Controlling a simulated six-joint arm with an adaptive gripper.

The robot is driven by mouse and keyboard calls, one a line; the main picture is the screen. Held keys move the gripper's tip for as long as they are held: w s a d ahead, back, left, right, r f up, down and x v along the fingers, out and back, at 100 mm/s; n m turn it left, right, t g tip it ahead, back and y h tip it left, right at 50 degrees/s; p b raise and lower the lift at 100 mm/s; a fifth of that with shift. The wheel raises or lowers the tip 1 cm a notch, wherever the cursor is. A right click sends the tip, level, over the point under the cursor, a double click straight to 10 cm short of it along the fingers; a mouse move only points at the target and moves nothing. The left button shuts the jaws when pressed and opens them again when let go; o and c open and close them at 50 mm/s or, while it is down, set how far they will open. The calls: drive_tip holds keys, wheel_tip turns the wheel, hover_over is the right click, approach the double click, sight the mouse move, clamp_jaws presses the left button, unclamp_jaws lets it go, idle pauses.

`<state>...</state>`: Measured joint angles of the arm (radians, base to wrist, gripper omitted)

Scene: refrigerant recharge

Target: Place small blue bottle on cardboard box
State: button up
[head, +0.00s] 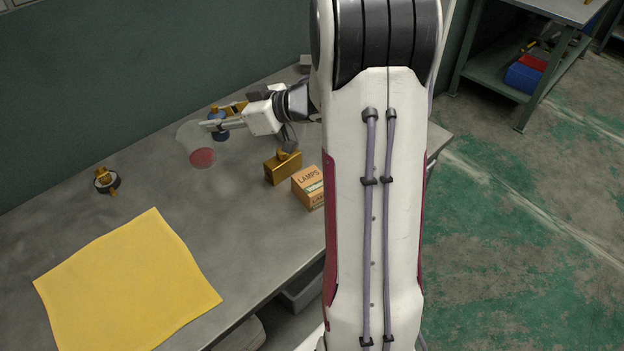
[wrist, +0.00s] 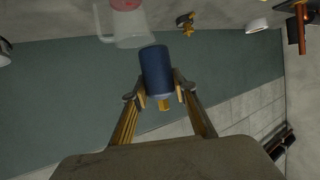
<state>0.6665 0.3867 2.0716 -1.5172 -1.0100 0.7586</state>
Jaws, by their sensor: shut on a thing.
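The small blue bottle (wrist: 156,70) is between the two fingers of my gripper (wrist: 160,94) in the wrist view, with its brass-coloured cap toward the bottom of that picture. In the head view my gripper (head: 216,124) is at the back of the bench, with the blue bottle (head: 220,134) partly hidden behind its fingers. Whether the bottle touches the bench is unclear. The cardboard box (head: 309,187), marked LAMPS, sits nearer the front edge, to the right of my gripper and beside my arm. The box's right side is close to my arm's outline.
A clear jug (head: 190,142) with a red bottom is just left of my gripper; it also shows in the wrist view (wrist: 125,28). A brass block (head: 283,168) stands beside the box. A small brass-and-black fitting (head: 106,181) and a yellow cloth (head: 128,285) lie to the left.

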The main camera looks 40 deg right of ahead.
drive_tip(key=s+d+m+h, duration=0.1)
drive_tip(key=s+d, duration=0.7)
drive_tip(key=m+t+h, duration=0.1)
hover_over(312, 180)
drive_tip(key=shift+s, duration=0.1)
drive_tip(key=shift+f, duration=0.15)
drive_tip(key=shift+f, duration=2.85)
drive_tip(key=shift+f, duration=2.1)
drive_tip(key=shift+f, duration=0.15)
